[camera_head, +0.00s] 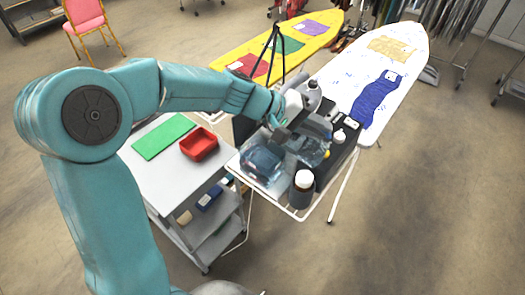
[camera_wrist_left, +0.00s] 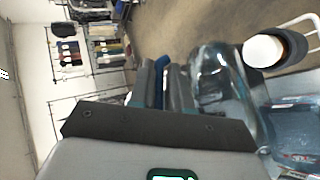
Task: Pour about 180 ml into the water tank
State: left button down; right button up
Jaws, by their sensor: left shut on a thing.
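My left gripper (camera_head: 288,135) reaches over the small rack at the centre. In the left wrist view its two fingers (camera_wrist_left: 163,88) are closed around a blue strip that looks like the handle of a clear jug (camera_wrist_left: 222,80). The jug's see-through body (camera_head: 314,152) is right beside the gripper. A clear bluish water tank (camera_head: 262,163) stands just left of the jug; in the wrist view it fills the right edge (camera_wrist_left: 298,135). I cannot tell the water levels or whether any water is flowing. My right gripper is not in view.
A dark bottle with a white cap (camera_head: 302,190) stands at the rack's front. A grey bottle (camera_head: 313,95) and small white-capped bottle (camera_head: 339,138) stand behind. A grey trolley (camera_head: 150,172) at left carries a green cloth (camera_head: 164,136) and red tray (camera_head: 199,143). Ironing boards (camera_head: 375,65) are beyond.

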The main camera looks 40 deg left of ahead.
pick_arm(q)
jog(key=shift+s+a+r, duration=0.1)
jog(key=shift+s, duration=0.05)
jog(key=shift+a, duration=0.1)
jog(key=shift+b, duration=0.4)
jog(key=shift+a, duration=0.1)
jog(key=shift+a+t+h, duration=0.1)
jog(key=shift+t+h, duration=0.2)
jog(key=shift+b, duration=0.3)
jog(key=shift+a, duration=0.15)
